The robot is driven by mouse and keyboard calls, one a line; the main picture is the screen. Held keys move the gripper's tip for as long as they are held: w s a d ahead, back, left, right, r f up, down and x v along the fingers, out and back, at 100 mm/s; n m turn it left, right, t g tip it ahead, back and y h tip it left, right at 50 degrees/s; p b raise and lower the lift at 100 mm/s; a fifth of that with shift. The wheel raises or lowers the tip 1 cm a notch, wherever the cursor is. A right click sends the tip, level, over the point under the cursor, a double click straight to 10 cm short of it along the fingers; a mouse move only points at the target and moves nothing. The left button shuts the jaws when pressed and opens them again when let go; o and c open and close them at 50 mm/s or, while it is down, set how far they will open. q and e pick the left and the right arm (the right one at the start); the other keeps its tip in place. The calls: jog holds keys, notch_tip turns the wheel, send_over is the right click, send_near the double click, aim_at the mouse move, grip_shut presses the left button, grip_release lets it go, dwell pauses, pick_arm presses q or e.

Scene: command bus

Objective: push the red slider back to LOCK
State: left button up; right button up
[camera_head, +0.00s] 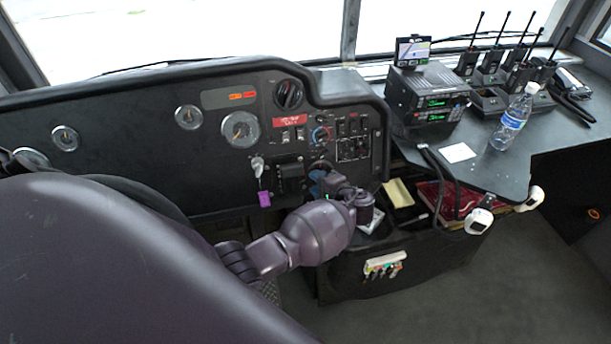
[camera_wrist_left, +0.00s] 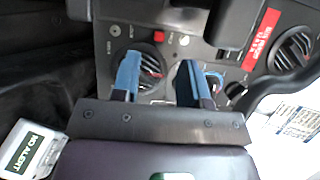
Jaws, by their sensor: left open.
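My left gripper (camera_head: 320,184) reaches in front of the lower right part of the black dashboard (camera_head: 120,150) in the head view, its fingers partly hidden by its own body. In the left wrist view, its blue-padded fingers (camera_wrist_left: 158,82) are apart, with nothing visible held between them. A round dial or vent (camera_wrist_left: 148,68) lies behind the fingers. A small red part (camera_wrist_left: 184,41) shows on the panel just past the fingertips; I cannot tell whether it is the red slider. No LOCK lettering is readable. My right gripper is not in view.
A red label (camera_head: 290,120) and a row of switches sit on the panel above the gripper. A purple tag (camera_head: 264,199) hangs at its left. A radio stack (camera_head: 428,100) and water bottle (camera_head: 511,118) stand on the right counter. The floor at lower right is clear.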

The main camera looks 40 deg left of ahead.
pick_arm(q)
jog(key=x, duration=0.6)
jog(key=shift+b, duration=0.4)
jog(key=shift+c, duration=0.4)
grip_shut()
jog(key=shift+f, duration=0.1)
